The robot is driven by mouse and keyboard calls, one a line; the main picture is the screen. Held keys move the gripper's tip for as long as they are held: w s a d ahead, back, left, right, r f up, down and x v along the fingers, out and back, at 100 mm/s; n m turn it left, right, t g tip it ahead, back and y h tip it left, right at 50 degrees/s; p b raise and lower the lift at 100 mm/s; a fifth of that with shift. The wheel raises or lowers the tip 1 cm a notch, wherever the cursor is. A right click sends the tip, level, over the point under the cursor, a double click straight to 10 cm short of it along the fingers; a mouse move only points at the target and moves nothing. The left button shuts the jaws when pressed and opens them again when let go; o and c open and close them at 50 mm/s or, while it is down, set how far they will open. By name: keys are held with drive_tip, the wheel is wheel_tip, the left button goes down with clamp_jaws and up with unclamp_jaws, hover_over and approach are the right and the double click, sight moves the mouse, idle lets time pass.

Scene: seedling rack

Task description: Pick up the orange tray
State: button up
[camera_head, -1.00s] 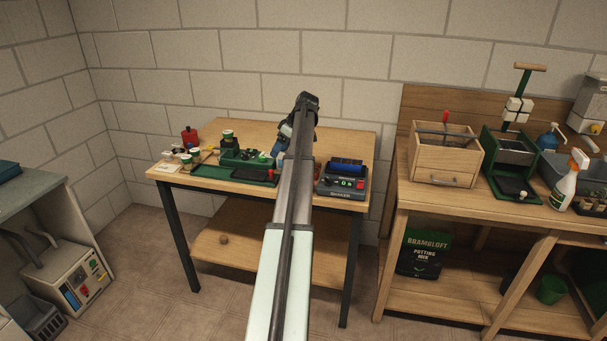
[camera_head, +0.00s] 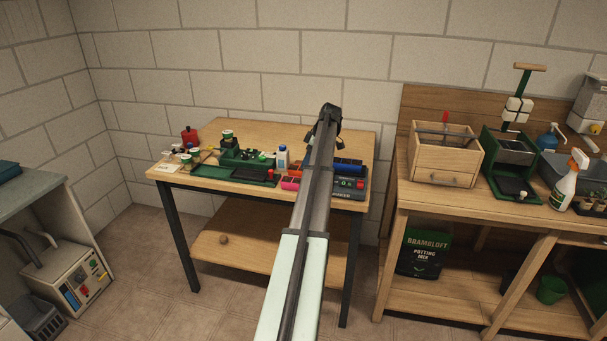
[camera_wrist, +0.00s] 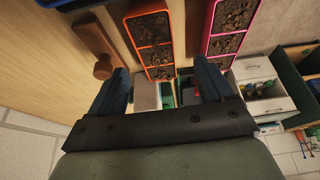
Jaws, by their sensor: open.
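The orange tray (camera_wrist: 153,46) has soil-filled compartments and shows at the top middle of the wrist view. Its near end lies between my fingers in that picture; contact cannot be told. In the head view a small orange part (camera_head: 293,169) shows left of my arm, which hides the rest. My gripper (camera_wrist: 162,80) is open and empty, its dark fingers spread to either side of the tray's near end. In the head view my gripper (camera_head: 328,128) is over the right part of the wooden table (camera_head: 225,132).
A pink tray (camera_wrist: 208,30) with soil is right of the orange one, with a gap. A wooden tool with a knob (camera_wrist: 102,69) is close on the left. A blue tray (camera_head: 348,164), a white bottle (camera_head: 282,157) and a dark device (camera_head: 350,184) stand nearby. The table's back is clear.

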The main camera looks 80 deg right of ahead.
drive_tip(key=shift+d+x, duration=0.2)
drive_tip(key=shift+x, duration=2.9)
drive_tip(key=c, duration=1.1)
